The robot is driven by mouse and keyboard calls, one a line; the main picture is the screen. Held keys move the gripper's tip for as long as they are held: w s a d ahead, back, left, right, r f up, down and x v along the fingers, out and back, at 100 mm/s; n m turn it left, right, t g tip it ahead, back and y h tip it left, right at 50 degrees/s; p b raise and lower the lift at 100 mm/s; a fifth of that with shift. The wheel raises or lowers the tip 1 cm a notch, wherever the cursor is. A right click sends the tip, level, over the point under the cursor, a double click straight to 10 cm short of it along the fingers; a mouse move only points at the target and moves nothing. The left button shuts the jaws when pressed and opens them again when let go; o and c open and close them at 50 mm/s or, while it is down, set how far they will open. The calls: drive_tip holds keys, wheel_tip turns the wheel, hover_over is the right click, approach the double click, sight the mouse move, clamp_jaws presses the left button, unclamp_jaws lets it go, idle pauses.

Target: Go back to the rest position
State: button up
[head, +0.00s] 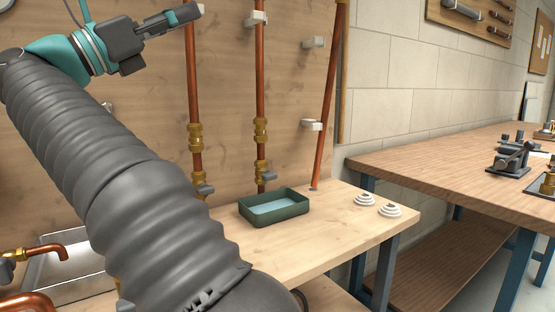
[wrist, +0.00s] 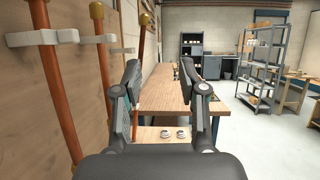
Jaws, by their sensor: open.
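My gripper (head: 186,14) is raised at the upper left of the head view, in front of the wooden wall panel and near the tops of the copper pipes. In the wrist view my gripper (wrist: 166,82) shows its two dark fingers spread apart. Nothing is between them. The grey ribbed sleeve of my arm crosses the left half of the head view and hides part of the bench and sink area.
Copper pipes (head: 260,80) with brass valves run up the panel. A green tray (head: 275,219) and two white stepped discs (head: 389,210) sit on the light bench (head: 330,235). A longer wooden workbench (head: 440,165) stands right. A metal shelf (wrist: 262,60) stands farther off.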

drive_tip(key=w+d+r+n+t+y, duration=0.35)
drive_tip(key=n+t+y, duration=0.2)
drive_tip(key=n, duration=0.35)
drive_tip(key=w+d+r+n+t+y, duration=0.2)
drive_tip(key=w+r+n+t+y, duration=0.25)
drive_tip(key=n+t, duration=0.4)
drive_tip(key=s+d+f+n+g+y, duration=0.1)
drive_tip(key=d+f+n+g+y, duration=0.35)
drive_tip(key=f+n, duration=0.5)
drive_tip(key=s+d+f+n+g+y, duration=0.1)
drive_tip(key=d+f+n+g+y, duration=0.3)
drive_tip(key=f+n, duration=0.5)
drive_tip(key=s+d+f+n+g+y, duration=0.25)
drive_tip(key=f+n+g+y, duration=0.35)
drive_tip(key=f, duration=0.5)
drive_tip(key=s+d+f+n+g+h, duration=0.1)
drive_tip(key=s+d+f, duration=0.4)
drive_tip(key=f, duration=0.5)
drive_tip(key=s+d+f+n+g+h, duration=0.2)
drive_tip(key=s+d+f+g+h, duration=0.1)
drive_tip(key=s+f, duration=0.6)
drive_tip(key=s+d+f+n+g+h, duration=0.1)
drive_tip(key=s+d+f+g+h, duration=0.1)
drive_tip(key=s+d+f, duration=0.5)
wheel_tip(320, 180, down, 5)
drive_tip(key=shift+s+f+g, duration=0.1)
drive_tip(key=shift+s+g, duration=0.05)
drive_tip(key=shift+g, duration=0.7)
drive_tip(key=shift+a, duration=0.15)
